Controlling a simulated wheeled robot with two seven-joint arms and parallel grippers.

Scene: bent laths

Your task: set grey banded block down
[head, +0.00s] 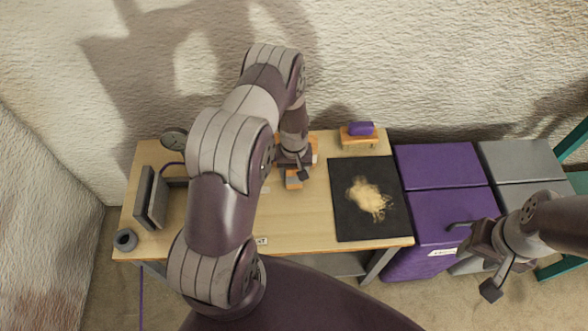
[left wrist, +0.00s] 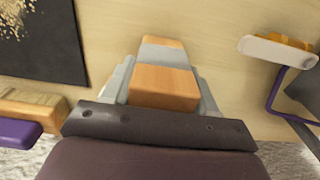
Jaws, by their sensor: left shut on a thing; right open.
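The grey banded block (head: 294,182) is at the middle of the wooden table, below my left gripper (head: 298,174). In the left wrist view the block (left wrist: 163,86) shows orange wood with a grey band across it and an orange far end. My left gripper (left wrist: 162,88) is shut on it, a grey finger on each side. Whether its underside touches the table (head: 300,220) cannot be told. My right gripper (head: 474,258) is open and empty, to the right of the table by the purple cabinet.
A black mat (head: 345,225) with a pale dusty heap lies to the right. A purple-topped wooden piece (head: 361,129) stands at the back. Grey upright plates (head: 150,198) and a dark ring (head: 125,239) are at the left. A white-and-orange piece (left wrist: 278,50) lies apart from the block.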

